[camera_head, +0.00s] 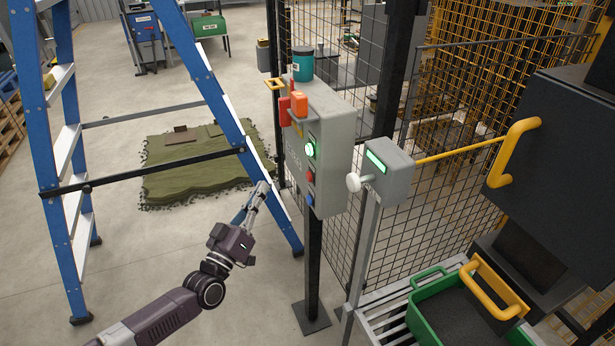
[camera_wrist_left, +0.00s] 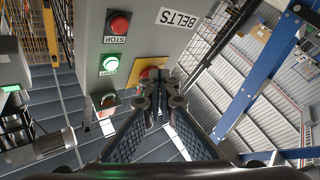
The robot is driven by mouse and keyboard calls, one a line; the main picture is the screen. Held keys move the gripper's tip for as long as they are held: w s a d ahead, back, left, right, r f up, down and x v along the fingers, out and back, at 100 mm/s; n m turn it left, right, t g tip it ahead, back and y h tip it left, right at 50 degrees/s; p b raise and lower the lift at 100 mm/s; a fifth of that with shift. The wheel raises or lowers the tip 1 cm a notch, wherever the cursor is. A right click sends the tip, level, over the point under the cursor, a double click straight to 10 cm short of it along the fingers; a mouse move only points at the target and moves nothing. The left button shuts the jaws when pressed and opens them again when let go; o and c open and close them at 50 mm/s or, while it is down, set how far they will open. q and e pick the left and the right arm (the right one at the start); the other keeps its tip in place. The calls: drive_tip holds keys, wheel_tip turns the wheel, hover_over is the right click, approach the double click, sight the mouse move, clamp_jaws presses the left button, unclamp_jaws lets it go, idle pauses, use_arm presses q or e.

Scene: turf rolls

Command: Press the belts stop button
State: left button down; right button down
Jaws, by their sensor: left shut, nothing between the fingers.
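The grey control box (camera_head: 325,130) stands on a dark post and carries a lit green button (camera_head: 310,149) with a red button (camera_head: 310,175) below it. In the left wrist view the box appears upside down, with a BELTS label (camera_wrist_left: 178,18), a red button (camera_wrist_left: 119,23) labelled STOP and a lit green button (camera_wrist_left: 109,63). My left gripper (camera_head: 262,187) is shut and empty, left of the box and apart from the red button in the head view. Its closed fingertips (camera_wrist_left: 165,92) show in the wrist view. My right gripper is out of view.
A blue stepladder (camera_head: 205,75) stands left of the box, close to my left arm. A second grey box (camera_head: 388,170) with a white knob stands to the right. Mesh fencing (camera_head: 340,235) runs behind. A green crate (camera_head: 425,315) sits at lower right. Turf (camera_head: 195,175) lies on the floor.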

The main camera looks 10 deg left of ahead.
sight(310, 177)
use_arm(q)
drive_tip(key=w+d+b, duration=0.1)
drive_tip(key=w+d, duration=0.4)
drive_tip(key=d, duration=0.2)
drive_tip(key=shift+d, duration=0.15)
idle(1.6)
drive_tip(key=shift+w+d, duration=0.25)
drive_tip(key=shift+d, duration=0.1)
drive_tip(key=shift+w+d, duration=0.25)
drive_tip(key=shift+d, duration=0.1)
idle(0.7)
idle(0.3)
drive_tip(key=shift+s+a, duration=0.5)
drive_tip(key=shift+a, duration=0.15)
